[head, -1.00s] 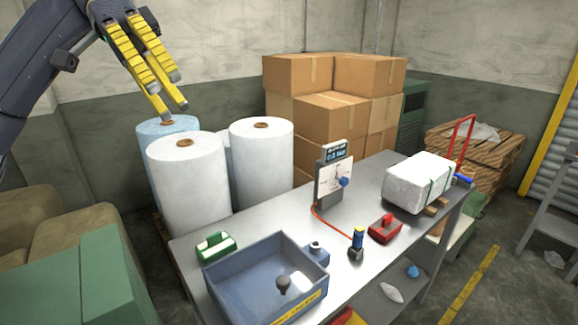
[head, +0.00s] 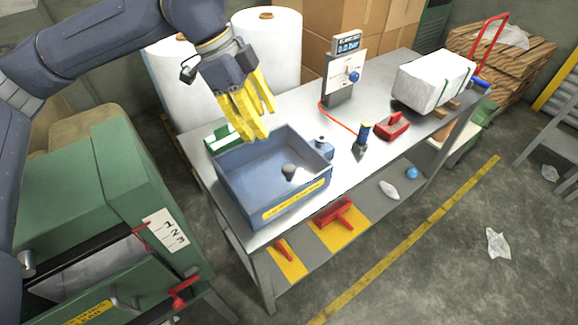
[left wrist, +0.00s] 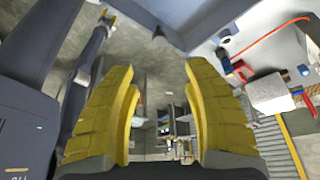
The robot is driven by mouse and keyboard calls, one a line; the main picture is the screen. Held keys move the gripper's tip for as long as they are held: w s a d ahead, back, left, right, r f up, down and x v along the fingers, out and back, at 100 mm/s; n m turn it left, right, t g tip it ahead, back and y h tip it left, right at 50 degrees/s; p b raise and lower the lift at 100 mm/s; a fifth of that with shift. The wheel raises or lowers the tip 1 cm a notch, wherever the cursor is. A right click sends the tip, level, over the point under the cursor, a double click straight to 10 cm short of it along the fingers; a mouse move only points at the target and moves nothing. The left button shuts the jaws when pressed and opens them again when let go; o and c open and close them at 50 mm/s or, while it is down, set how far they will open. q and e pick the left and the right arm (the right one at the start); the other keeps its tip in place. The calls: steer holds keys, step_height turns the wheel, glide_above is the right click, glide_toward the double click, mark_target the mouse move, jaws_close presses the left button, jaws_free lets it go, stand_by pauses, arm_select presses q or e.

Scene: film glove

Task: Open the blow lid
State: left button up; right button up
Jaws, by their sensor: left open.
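My left gripper (head: 256,130) has yellow fingers and is open and empty. In the head view it hangs over the back left corner of the blue-grey open bin (head: 226,176) on the bench. In the left wrist view, the two fingers of the left gripper (left wrist: 160,68) stand well apart with nothing between them. I cannot tell for certain which part is the blow lid. A green machine (head: 95,175) stands at the lower left, with a card numbered 1 2 3 (head: 166,230) and a red handle (head: 183,292). My right gripper is not in view.
The grey bench (head: 290,112) carries a gauge stand (head: 342,75), a red tool (head: 392,125), a blue-capped tool (head: 362,137) and a white wrapped block (head: 432,80). White film rolls (head: 270,50) stand behind.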

mark_target(288, 168)
arm_select(q)
steer(key=x, duration=1.4)
steer(key=shift+d+f, duration=0.2)
steer(key=shift+f, duration=0.1)
jaws_close()
